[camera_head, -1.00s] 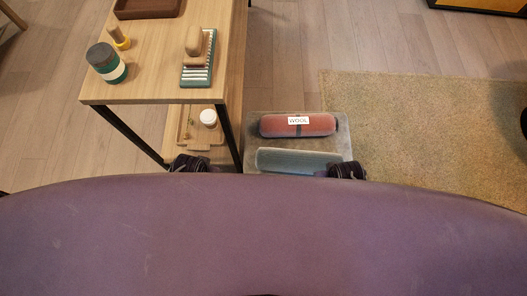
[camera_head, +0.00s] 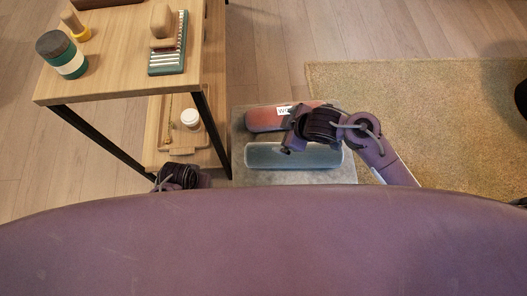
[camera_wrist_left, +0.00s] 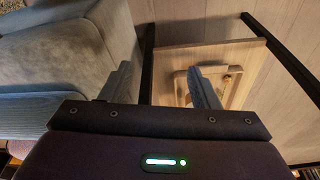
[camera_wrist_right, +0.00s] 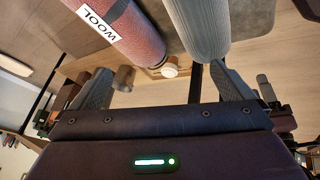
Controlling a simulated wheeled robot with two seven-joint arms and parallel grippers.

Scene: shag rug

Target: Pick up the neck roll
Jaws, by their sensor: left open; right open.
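Two rolls lie side by side on a low grey padded stand (camera_head: 300,177). One is a reddish roll (camera_head: 263,119) with a white WOOL label; the other is a grey-green roll (camera_head: 310,156) nearer my body. I cannot tell from looks which one is called the neck roll. My right gripper (camera_head: 288,148) is open above the rolls and hides part of both. In the right wrist view, the red roll (camera_wrist_right: 130,32) and grey roll (camera_wrist_right: 205,28) show beyond its open, empty fingers. My left gripper (camera_wrist_left: 158,78) is open and empty beside the stand, low in the head view.
A shag rug (camera_head: 430,110) lies right; bare floor is clear behind.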

